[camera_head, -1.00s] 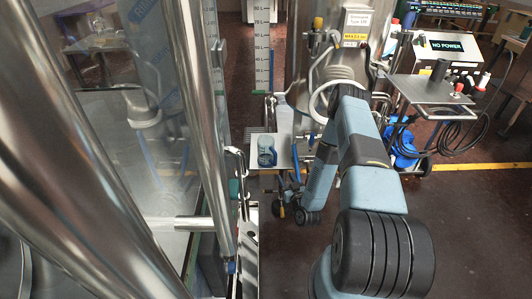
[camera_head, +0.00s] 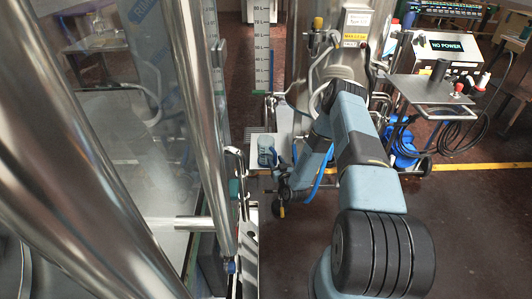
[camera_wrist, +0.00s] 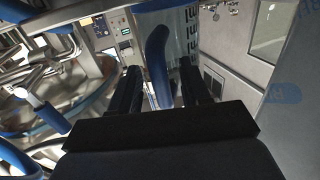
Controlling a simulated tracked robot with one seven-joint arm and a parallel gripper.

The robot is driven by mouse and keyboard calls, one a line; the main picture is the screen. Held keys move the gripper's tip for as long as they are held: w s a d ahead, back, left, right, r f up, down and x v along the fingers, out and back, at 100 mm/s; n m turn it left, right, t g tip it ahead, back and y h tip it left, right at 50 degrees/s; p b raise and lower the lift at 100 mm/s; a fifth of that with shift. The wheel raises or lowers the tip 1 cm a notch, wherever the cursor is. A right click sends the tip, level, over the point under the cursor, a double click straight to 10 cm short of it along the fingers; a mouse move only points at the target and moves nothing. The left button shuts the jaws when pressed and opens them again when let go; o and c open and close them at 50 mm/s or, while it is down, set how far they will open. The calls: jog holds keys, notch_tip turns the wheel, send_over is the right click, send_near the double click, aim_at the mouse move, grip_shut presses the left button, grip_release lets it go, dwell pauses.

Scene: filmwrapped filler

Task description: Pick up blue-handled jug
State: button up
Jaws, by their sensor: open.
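In the wrist view a thick curved blue handle (camera_wrist: 156,62) stands between the two black fingers of my gripper (camera_wrist: 160,70). The fingers are open, one on each side of it, with gaps visible. A clear surface with dark marks lies just behind the handle; I cannot tell if it is the jug's body. In the head view a small grey-blue container with a blue edge (camera_head: 266,150) sits on a pale shelf (camera_head: 256,141), left of my wrist. I cannot tell if it is the jug. My gripper's fingertips are not clear in the head view.
A steel vessel (camera_head: 330,75) stands beyond my arm. Large shiny pipes (camera_head: 210,130) and a clear panel fill the left. The brown floor at lower right is clear.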

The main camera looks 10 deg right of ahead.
jog(key=shift+w, duration=0.45)
grip_shut()
